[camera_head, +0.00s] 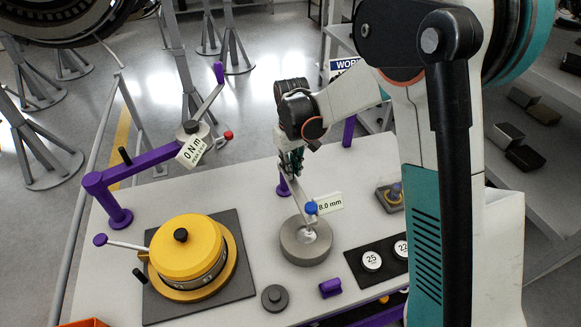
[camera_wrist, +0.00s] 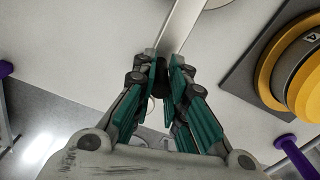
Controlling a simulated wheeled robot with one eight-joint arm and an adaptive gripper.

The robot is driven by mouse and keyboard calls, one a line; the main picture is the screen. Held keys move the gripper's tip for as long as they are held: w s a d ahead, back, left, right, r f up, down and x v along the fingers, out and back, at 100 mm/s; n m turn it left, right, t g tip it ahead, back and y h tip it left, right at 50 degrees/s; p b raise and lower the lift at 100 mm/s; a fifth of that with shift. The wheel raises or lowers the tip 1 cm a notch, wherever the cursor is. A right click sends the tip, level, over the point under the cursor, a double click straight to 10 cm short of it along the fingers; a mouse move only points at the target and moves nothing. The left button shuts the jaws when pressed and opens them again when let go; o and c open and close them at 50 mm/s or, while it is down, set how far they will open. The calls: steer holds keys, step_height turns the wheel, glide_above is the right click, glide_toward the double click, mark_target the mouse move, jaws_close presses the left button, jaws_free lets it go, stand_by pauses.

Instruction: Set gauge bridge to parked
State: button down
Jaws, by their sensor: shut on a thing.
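The gauge bridge (camera_head: 308,190) appears to be the pale bar with an "8.0 mm" tag (camera_head: 330,204) and a blue knob (camera_head: 311,208). Its near end reaches over a round grey block (camera_head: 300,252). My gripper (camera_head: 290,165) is at the bar's far end, beside a purple post (camera_head: 283,187). In the wrist view, my gripper (camera_wrist: 165,85) is shut on a dark grip at the end of the bar (camera_wrist: 180,28). The fingers partly hide that grip. I cannot tell how the bar is joined to the post.
A yellow drum (camera_head: 188,250) on a dark mat stands at the left, with a purple torque arm (camera_head: 125,178) tagged "0 N m" behind it. A dark tray of numbered discs (camera_head: 372,261), a purple block (camera_head: 331,288) and a small grey weight (camera_head: 274,297) lie along the front.

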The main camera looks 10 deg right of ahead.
steer(key=w+d+n+b, duration=0.3)
steer(key=w+d+n, duration=0.2)
steer(key=n, duration=1.2)
steer(key=shift+w+n, duration=0.3)
steer(key=shift+w, duration=1.35)
steer(key=shift+d, duration=0.1)
steer(key=c, duration=1.6)
jaws_free()
steer(key=shift+o, duration=0.2)
steer(key=shift+b, duration=0.3)
step_height(320, 180, up, 12)
